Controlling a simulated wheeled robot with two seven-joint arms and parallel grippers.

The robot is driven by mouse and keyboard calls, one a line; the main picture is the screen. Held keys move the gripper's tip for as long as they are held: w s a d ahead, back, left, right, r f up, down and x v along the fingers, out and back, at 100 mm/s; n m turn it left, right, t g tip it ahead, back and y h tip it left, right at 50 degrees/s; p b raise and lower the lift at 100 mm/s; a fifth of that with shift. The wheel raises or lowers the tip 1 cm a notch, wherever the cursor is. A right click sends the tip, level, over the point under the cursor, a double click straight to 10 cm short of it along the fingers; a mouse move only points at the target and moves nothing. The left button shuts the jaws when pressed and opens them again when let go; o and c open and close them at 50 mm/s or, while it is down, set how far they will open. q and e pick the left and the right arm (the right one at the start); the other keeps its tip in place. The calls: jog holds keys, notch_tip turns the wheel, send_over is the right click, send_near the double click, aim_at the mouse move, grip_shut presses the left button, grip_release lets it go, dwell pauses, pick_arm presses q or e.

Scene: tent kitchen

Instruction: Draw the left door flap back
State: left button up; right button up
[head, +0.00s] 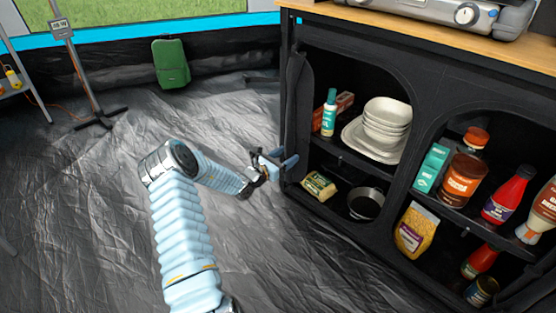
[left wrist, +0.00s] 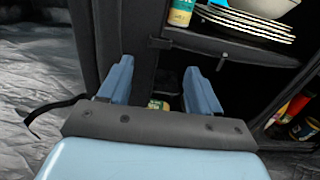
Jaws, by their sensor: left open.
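The left door flap (head: 298,95) is black cloth and hangs in a narrow upright fold at the left edge of the cabinet's left opening. In the left wrist view dark cloth (left wrist: 97,35) stands upright just beyond the left finger. My left gripper (head: 281,158) is open and empty, low in front of the flap's lower part. Its two blue fingers (left wrist: 158,78) point at the cabinet, with a dark upright edge between them. I cannot tell whether a finger touches the cloth. My right gripper is not in view.
The black cabinet's left compartment holds stacked bowls (head: 385,125), a teal-and-white bottle (head: 329,113), a yellow packet (head: 319,186) and a dark pot (head: 366,203). A dark strap (left wrist: 45,110) sticks out left of the gripper.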

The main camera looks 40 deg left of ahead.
aim_at(305, 143)
pick_arm(q)
jog(key=s, duration=0.4)
jog(key=shift+s+a, duration=0.15)
jog(key=shift+s, duration=0.05)
jog(key=shift+c, duration=0.2)
jog(key=shift+c, duration=1.1)
jog(key=shift+n+p, duration=0.45)
jog(key=shift+n, duration=0.25)
jog(key=shift+c, duration=1.1)
jog(key=w+n, duration=0.4)
jog(key=n, duration=0.1)
jog(key=w+n+p, duration=0.1)
jog(key=w+n, duration=0.3)
jog(key=n, duration=0.2)
jog(key=w+d+n, duration=0.1)
jog(key=w+n, duration=0.4)
jog(key=shift+f+n, duration=0.1)
jog(key=shift+n, duration=0.2)
